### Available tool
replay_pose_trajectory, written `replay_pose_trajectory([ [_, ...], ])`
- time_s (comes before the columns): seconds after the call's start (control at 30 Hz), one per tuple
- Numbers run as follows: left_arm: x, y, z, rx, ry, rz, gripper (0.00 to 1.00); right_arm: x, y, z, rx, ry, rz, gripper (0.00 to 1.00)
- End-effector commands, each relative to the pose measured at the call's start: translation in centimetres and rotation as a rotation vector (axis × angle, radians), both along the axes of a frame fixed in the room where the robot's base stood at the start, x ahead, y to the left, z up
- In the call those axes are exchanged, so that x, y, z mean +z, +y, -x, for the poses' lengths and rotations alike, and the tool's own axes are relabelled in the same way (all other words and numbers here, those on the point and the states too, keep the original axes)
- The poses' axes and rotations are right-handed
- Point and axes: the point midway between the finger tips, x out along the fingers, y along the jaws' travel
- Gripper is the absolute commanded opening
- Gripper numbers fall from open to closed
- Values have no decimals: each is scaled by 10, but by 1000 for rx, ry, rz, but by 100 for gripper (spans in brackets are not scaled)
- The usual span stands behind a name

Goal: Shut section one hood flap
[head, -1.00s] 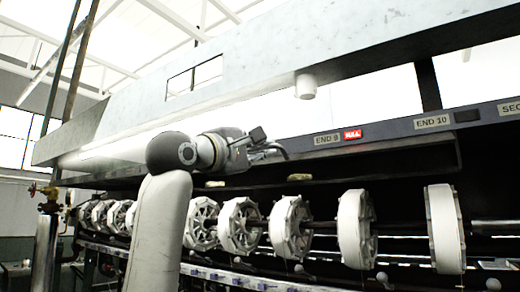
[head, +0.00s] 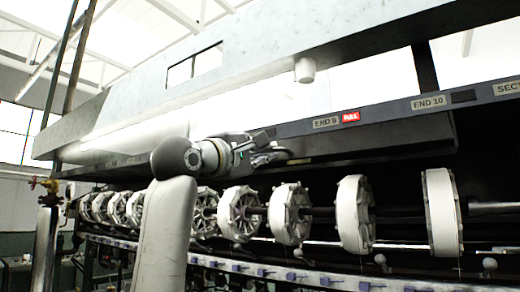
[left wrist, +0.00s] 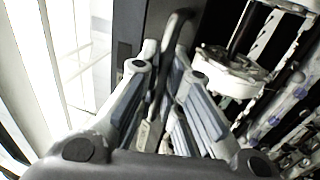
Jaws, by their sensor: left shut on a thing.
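The long dark hood flap (head: 375,138) runs across the machine front beneath the label strip, its face sloping back. My left gripper (head: 278,153) is at its lower left part in the head view. In the left wrist view the two fingers of this gripper (left wrist: 163,85) close around a slim grey curved bar (left wrist: 174,32), apparently the flap's handle. The fingers and wrist hide much of the grip and the flap's left part. My right gripper is not in view.
White reels (head: 356,214) stand in a row close below the flap. A pale overhead beam (head: 250,65) with a round white stub (head: 305,69) runs above. The label strip (head: 395,110) carries a red tag (head: 350,116). A pipe with a red valve (head: 47,188) stands at left.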

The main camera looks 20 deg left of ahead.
Motion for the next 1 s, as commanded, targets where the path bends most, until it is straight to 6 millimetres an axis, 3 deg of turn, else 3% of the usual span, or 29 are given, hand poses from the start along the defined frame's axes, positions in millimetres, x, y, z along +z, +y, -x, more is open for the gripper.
replay_pose_trajectory([
  [1.0,-30,-11,-32,0,4,0,0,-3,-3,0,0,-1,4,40],
])
